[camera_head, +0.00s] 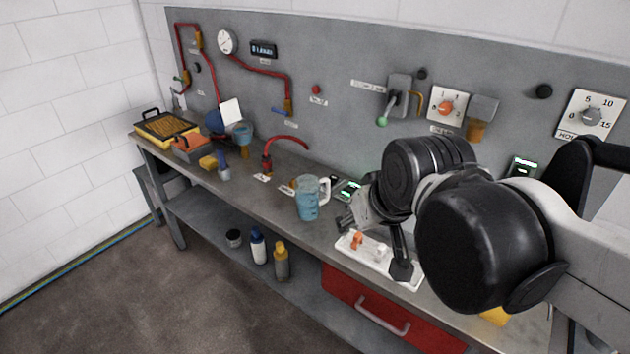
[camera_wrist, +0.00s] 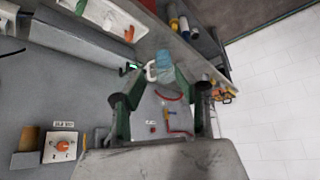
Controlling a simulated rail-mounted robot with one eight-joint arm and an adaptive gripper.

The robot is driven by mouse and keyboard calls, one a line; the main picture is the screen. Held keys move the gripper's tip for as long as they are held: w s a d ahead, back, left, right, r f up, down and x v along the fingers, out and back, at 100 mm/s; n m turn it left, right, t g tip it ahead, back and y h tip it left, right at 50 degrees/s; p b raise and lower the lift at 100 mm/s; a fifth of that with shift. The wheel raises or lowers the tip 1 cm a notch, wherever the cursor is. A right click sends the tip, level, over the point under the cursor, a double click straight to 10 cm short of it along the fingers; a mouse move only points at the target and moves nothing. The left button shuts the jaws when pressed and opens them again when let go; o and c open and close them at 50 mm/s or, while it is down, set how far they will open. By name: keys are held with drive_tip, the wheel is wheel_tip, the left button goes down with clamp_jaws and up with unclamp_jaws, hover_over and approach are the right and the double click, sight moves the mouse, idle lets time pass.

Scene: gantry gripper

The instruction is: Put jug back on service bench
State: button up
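The clear jug (camera_head: 307,203) with blue liquid and a white handle stands upright on the grey service bench (camera_head: 240,177), near its front edge in the head view. In the wrist view the jug (camera_wrist: 166,68) shows beyond my fingertips, its handle toward the left. My gripper (camera_head: 347,222) is just right of the jug, low over the bench, and partly hidden by my own arm in the head view. In the wrist view my gripper (camera_wrist: 160,85) has its two fingers spread apart with nothing clearly held between them. Contact with the jug cannot be told.
A white tray (camera_head: 350,250) with small fittings lies right of the jug. A red curved tap (camera_head: 268,160) stands behind left. Bottles (camera_head: 281,262) stand on the lower shelf. Orange and yellow items (camera_head: 188,148) fill the bench's left end. A panel with dials (camera_head: 447,105) rises behind.

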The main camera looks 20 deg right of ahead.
drive_tip(key=s, duration=0.1)
drive_tip(key=s+f, duration=0.1)
drive_tip(key=s, duration=0.1)
drive_tip(key=shift+s+a+f+t, duration=0.15)
drive_tip(key=shift+f+t, duration=0.1)
drive_tip(key=shift+t, duration=0.05)
drive_tip(key=shift+f, duration=0.15)
wheel_tip(320, 180, down, 5)
drive_tip(key=b, duration=0.5)
drive_tip(key=shift+r, duration=0.2)
